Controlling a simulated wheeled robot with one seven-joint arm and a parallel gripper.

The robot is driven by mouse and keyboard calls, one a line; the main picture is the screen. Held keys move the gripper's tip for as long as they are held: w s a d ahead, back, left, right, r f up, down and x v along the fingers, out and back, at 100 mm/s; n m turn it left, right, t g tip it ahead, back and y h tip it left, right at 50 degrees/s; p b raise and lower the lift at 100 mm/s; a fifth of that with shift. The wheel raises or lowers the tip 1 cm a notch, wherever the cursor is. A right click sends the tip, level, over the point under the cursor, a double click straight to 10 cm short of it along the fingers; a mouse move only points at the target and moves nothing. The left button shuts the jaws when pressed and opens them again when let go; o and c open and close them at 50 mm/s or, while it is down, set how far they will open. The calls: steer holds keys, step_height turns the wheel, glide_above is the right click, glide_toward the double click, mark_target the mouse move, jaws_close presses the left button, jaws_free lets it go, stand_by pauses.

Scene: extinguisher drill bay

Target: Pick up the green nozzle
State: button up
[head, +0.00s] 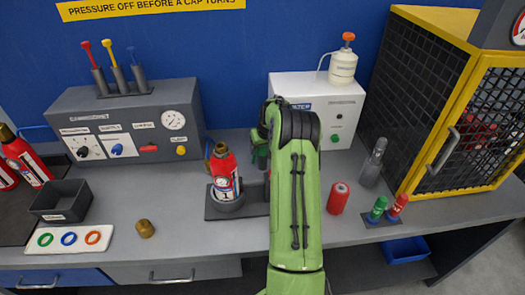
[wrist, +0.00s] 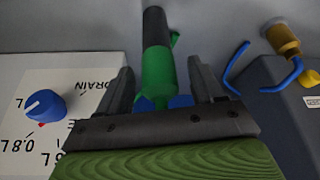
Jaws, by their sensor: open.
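A small green nozzle (head: 377,207) stands upright in a dark rack (head: 384,219) at the right of the bench, beside a similar red one (head: 398,205). In the head view my arm rises across the middle and hides most of my gripper, which is well left of that rack. In the wrist view my gripper (wrist: 160,88) is open. A green cylinder with a black end (wrist: 158,72) shows between its fingers, apart from both as far as I can see. I cannot tell what this cylinder is, or whether it touches anything.
A red extinguisher (head: 224,172) stands in a grey holder (head: 227,209) left of my arm. A yellow-framed mesh cage (head: 455,130) bounds the right.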

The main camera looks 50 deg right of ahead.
steer(key=c, duration=1.1)
